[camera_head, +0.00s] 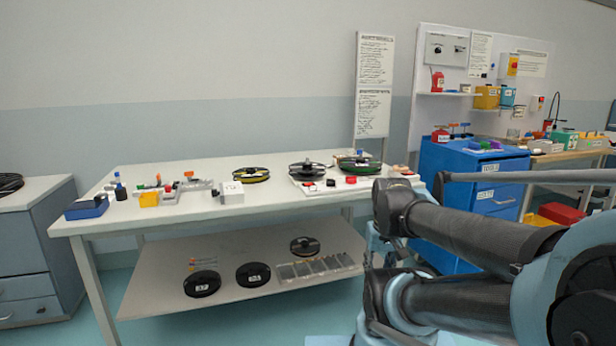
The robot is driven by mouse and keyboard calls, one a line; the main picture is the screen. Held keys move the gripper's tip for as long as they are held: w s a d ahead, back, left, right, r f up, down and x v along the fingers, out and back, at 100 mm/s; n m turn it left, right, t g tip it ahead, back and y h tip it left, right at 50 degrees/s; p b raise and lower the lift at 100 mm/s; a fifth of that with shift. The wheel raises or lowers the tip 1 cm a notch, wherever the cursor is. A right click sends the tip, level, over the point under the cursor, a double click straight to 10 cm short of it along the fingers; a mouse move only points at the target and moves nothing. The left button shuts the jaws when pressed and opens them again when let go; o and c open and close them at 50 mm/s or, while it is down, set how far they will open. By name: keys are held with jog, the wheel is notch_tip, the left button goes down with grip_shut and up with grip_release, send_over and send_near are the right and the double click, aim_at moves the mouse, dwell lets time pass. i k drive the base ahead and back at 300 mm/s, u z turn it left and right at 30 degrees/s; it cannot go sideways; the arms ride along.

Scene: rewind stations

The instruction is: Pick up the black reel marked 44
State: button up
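Two black reels with white labels lie flat on the lower shelf of the white table. The label of the left one (202,284) looks like 37, but it is small. The label of the right one (253,275) is too blurred to read surely; it may be 44. A third dark reel (305,246) lies further back on the shelf, with no number I can read. My arm fills the right side, apart from the reels. I cannot make out my gripper's fingers.
The tabletop (200,212) holds a yellow-edged reel (251,175), a dark reel (307,170), a green reel (358,165) and small fixtures. A divided tray (318,268) sits on the shelf's right. A blue cabinet (465,185) stands right. The shelf's front left (150,295) is bare.

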aim_at(307, 171)
jog(key=z, duration=0.3)
jog(key=i, duration=1.15)
jog(key=u, duration=0.35)
